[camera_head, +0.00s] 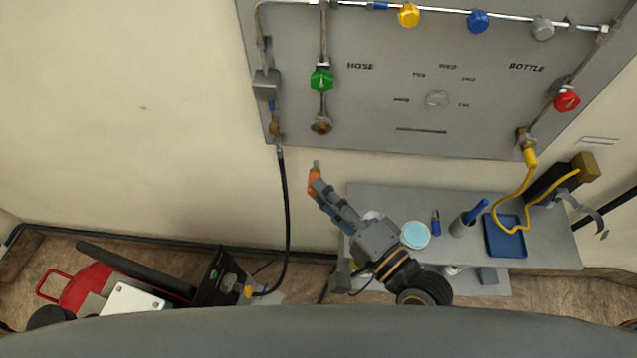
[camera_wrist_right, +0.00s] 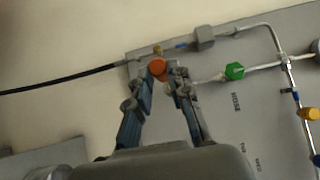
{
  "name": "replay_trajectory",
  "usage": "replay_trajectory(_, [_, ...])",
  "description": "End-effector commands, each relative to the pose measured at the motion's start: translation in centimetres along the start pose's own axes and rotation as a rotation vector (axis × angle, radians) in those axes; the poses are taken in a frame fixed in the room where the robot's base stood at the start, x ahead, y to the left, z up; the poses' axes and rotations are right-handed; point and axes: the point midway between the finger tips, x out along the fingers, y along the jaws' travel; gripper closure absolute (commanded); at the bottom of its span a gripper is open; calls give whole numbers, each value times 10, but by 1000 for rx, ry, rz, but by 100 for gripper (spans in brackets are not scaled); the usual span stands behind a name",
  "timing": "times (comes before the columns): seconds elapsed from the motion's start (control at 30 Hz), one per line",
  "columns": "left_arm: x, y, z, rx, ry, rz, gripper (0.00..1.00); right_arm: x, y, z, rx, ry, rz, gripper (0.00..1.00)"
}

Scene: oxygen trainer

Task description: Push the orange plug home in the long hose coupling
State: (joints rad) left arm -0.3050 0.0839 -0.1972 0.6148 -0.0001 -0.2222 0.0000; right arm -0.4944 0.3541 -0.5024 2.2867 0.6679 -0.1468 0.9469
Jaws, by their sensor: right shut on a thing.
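My right gripper (camera_head: 325,195) reaches up from the bench and is shut on the orange plug (camera_head: 314,183). The plug has a grey tip that points up toward the panel. In the right wrist view the orange plug (camera_wrist_right: 157,66) sits between the fingertips. A brass coupling (camera_head: 321,125) on the panel, below the green valve (camera_head: 321,80), is above the plug and apart from it. Left of it, another brass fitting (camera_head: 275,129) has the black hose (camera_head: 285,200) hanging from it. I cannot tell which is the long hose coupling. My left gripper is not in view.
The grey panel (camera_head: 380,110) carries pipes and coloured valves. A grey bench (camera_head: 380,195) below holds a blue tray (camera_head: 506,237), a cup (camera_head: 462,226) and a yellow hose (camera_head: 512,200). Red and black equipment (camera_head: 90,287) stands at lower left. Space between plug and panel looks clear.

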Motion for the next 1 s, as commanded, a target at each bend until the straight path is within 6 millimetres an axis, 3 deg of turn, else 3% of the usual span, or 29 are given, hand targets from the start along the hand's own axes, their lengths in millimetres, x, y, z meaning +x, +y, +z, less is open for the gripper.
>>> replay_trajectory(0.2, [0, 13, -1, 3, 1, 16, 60, 0, 0, 0, -2, -1, 0, 100])
replay_trajectory(0.4, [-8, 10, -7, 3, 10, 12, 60, -2, -2, 0, 0, 0, 6, 100])
replay_trajectory(1.0, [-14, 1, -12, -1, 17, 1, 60, 36, 0, -37, -1, 0, 3, 100])
